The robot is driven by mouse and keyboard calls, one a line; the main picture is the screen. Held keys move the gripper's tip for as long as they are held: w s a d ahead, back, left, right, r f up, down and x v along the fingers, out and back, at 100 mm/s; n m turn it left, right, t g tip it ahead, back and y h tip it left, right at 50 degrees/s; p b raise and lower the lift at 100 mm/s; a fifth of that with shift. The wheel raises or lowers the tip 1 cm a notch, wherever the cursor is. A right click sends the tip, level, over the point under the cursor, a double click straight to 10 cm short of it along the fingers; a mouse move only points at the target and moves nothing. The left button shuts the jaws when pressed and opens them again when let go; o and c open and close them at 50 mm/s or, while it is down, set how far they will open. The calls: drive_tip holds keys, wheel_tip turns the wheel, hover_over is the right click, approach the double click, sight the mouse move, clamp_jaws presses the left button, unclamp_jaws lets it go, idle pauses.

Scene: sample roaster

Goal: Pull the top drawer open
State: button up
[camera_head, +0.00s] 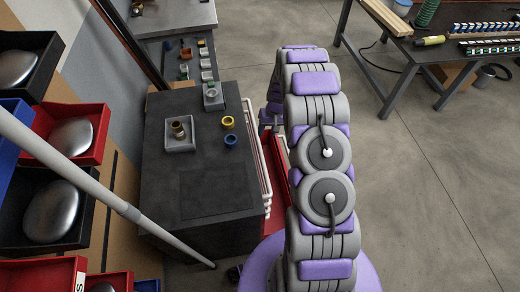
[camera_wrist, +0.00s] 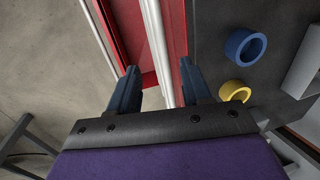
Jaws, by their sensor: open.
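The dark cabinet (camera_head: 208,200) stands left of my arm. Red drawer fronts (camera_head: 281,206) and long white handles (camera_head: 265,170) show along its right side, partly hidden by my arm. In the wrist view a white handle bar (camera_wrist: 157,45) runs between the two dark fingers of my gripper (camera_wrist: 159,76), beside a red drawer front (camera_wrist: 175,25). The fingers are open, one on each side of the bar, with gaps visible. I cannot tell for certain which drawer this handle belongs to.
On the cabinet top are a grey tray (camera_head: 181,146) with a brown cup, a yellow ring (camera_head: 228,122) and a blue ring (camera_head: 230,140). A rack of red, black and blue bins (camera_head: 98,113) stands left, with a slanted grey pole (camera_head: 60,155). Floor is free at right.

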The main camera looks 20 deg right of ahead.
drive_tip(key=b, duration=0.1)
approach(260, 150)
wheel_tip(260, 150, down, 2)
drive_tip(key=f, duration=0.1)
drive_tip(key=a+f+b, duration=0.1)
drive_tip(key=f, duration=0.1)
drive_tip(key=a+f, duration=0.1)
drive_tip(key=f, duration=0.1)
drive_tip(key=shift+f, duration=0.15)
drive_tip(key=shift+w+f+b, duration=0.1)
drive_tip(key=shift+f+b, duration=0.2)
drive_tip(key=shift+f, duration=0.05)
drive_tip(key=shift+d+f, duration=0.4)
drive_tip(key=shift+d, duration=0.2)
drive_tip(key=shift+a, duration=0.55)
drive_tip(key=shift+c, duration=2.8)
drive_tip(key=shift+d, duration=0.4)
clamp_jaws()
drive_tip(key=shift+w+a, duration=0.1)
drive_tip(key=shift+a, duration=0.1)
